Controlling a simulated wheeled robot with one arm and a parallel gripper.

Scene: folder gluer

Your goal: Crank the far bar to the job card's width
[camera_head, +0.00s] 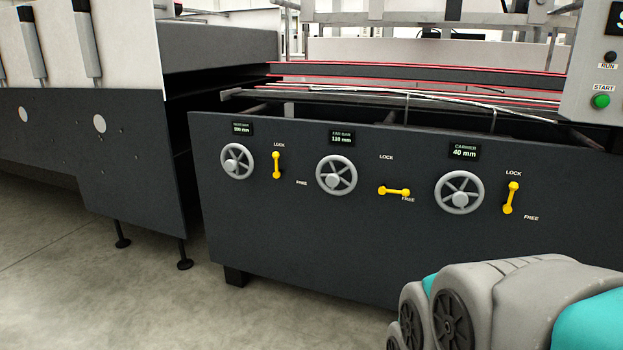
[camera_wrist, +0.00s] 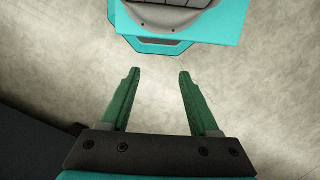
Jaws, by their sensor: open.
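The far bar handwheel (camera_head: 336,175) is a grey spoked wheel in the middle of the dark front panel. Its display (camera_head: 342,138) above reads FAR BAR and what looks like 110 mm. Its yellow lock lever (camera_head: 394,191) lies level, at the FREE label. No job card can be made out in either view. My gripper (camera_wrist: 158,75) shows in the wrist view with two green fingers apart and nothing between them, above the concrete floor. In the head view only grey and teal parts of my arm show at the bottom right, apart from the panel; the fingers are hidden there.
A left handwheel (camera_head: 237,161) has its yellow lever (camera_head: 277,165) upright at LOCK. The carrier handwheel (camera_head: 459,192), display 40 mm, has its lever (camera_head: 511,197) near upright toward LOCK. A green START button (camera_head: 600,101) is at upper right. The floor before the panel is clear.

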